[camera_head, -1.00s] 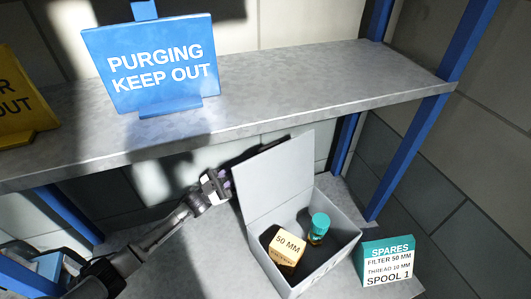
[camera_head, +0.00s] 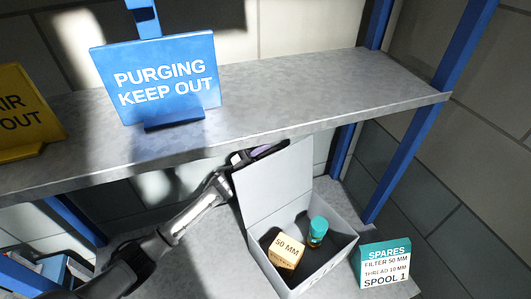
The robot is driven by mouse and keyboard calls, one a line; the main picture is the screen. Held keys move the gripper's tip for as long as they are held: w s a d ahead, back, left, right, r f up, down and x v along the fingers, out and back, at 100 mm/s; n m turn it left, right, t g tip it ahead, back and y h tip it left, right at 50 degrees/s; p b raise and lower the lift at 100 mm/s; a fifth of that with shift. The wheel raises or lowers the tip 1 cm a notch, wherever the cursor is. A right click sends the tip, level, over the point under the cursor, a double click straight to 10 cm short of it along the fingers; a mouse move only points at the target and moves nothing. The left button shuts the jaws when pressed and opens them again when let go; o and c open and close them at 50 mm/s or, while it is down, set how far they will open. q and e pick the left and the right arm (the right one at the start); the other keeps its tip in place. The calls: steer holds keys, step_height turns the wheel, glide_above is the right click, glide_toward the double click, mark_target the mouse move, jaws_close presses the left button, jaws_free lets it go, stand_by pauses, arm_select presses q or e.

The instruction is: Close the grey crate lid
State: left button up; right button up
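The grey crate (camera_head: 322,273) stands on the lower shelf, open at the top. Its grey lid (camera_head: 273,180) stands raised along the crate's back left side. Inside the crate are a tan box marked 50 MM (camera_head: 286,251) and a small amber jar with a teal cap (camera_head: 317,230). My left gripper (camera_head: 257,154) is at the top edge of the lid, partly behind it and just below the upper shelf. Its fingertips are dark and partly hidden, so I cannot tell its opening or whether it touches the lid. My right gripper is not seen.
The upper grey shelf (camera_head: 290,97) runs close above the lid and my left gripper. It carries a blue PURGING KEEP OUT sign (camera_head: 165,80) and a yellow sign (camera_head: 25,112). A SPARES card (camera_head: 384,264) stands right of the crate. Blue posts (camera_head: 405,155) bound the right side.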

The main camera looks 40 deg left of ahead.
arm_select(q)
steer(key=shift+c, duration=0.3)
jaws_close()
steer(key=shift+d+r+g, duration=0.1)
steer(key=shift+g, duration=0.2)
